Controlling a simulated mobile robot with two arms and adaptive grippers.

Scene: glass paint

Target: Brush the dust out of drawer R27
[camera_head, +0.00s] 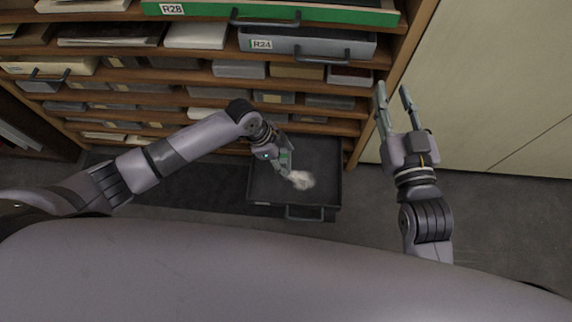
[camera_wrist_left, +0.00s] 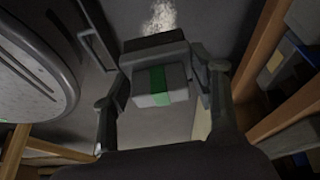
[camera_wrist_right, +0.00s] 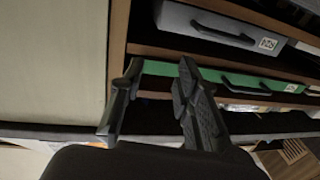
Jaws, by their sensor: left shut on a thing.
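A dark grey drawer (camera_head: 257,185) is pulled out low at the front of the shelf unit; its label is too small to read. A pale, speckled patch that looks like dust (camera_head: 301,180) shows in the drawer, and also at the top of the left wrist view (camera_wrist_left: 160,14). My left gripper (camera_head: 286,161) is over the drawer, shut on a grey brush with a green band (camera_wrist_left: 153,85). The brush's far end is close to the dust; I cannot tell whether they touch. My right gripper (camera_head: 393,93) is open and empty, right of the drawer, in front of the shelf's edge.
Wooden shelves (camera_head: 225,78) hold several drawers and boxes above, including a green-fronted R28 drawer (camera_head: 320,14) and a grey R24 drawer (camera_head: 340,46) with handles. Pale cabinet panels (camera_head: 490,90) stand at right. The grey floor (camera_head: 495,210) at the right is clear.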

